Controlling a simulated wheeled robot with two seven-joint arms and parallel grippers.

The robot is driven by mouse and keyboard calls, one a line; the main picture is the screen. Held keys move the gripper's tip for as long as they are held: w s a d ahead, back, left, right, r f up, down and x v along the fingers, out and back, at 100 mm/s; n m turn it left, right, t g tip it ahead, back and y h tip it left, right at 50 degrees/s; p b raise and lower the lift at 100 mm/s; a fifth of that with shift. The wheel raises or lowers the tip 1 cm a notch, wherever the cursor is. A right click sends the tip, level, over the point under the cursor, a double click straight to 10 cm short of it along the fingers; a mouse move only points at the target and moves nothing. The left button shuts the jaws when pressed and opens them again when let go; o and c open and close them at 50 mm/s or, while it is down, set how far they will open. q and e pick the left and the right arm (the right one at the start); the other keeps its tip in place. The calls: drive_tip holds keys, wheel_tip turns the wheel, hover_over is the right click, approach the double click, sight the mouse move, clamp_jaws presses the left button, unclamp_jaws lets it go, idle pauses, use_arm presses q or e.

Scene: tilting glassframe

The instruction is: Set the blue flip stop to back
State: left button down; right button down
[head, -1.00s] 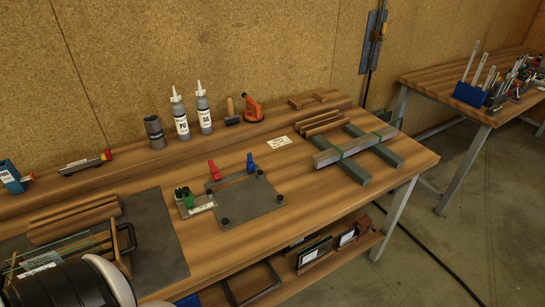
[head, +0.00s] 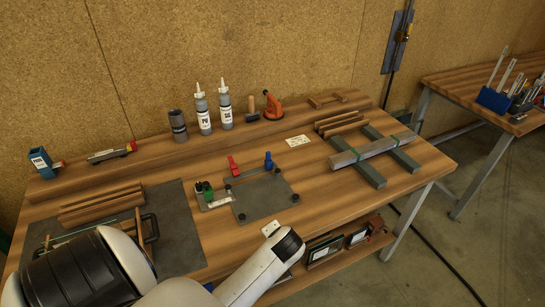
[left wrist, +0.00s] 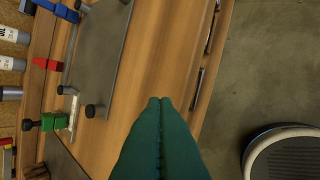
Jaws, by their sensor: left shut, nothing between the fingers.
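The blue flip stop (head: 268,161) stands up at the back right corner of the dark grey fixture plate (head: 262,205). It also shows at the top edge of the left wrist view (left wrist: 57,9), partly cut off. A red flip stop (head: 232,166) is to its left on the same back rail, and a green one (head: 207,190) is at the plate's left side. I cannot tell the blue stop's exact tilt. My left gripper (left wrist: 160,100) shows green fingers pressed together, empty, over the bench's front area, apart from the plate. My right gripper is not in view.
Two bottles (head: 203,110), a dark cup (head: 178,125) and an orange tool (head: 272,106) stand behind the plate. Metal bars (head: 373,149) lie on supports to the right. Wooden strips (head: 102,203) and a dark mat (head: 180,225) are at the left. The bench between plate and bars is clear.

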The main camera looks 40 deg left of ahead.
use_arm(q)
drive_tip(key=w+a+r+m+y, duration=0.1)
drive_tip(key=w+a+r+y, duration=0.1)
drive_tip(key=w+a, duration=0.3)
drive_tip(key=w+a+r+m+y, duration=0.1)
drive_tip(key=w+a+r+y, duration=0.2)
drive_tip(key=w, duration=1.1)
drive_tip(key=a+r, duration=0.2)
drive_tip(key=a, duration=0.1)
drive_tip(key=shift+y, duration=0.3)
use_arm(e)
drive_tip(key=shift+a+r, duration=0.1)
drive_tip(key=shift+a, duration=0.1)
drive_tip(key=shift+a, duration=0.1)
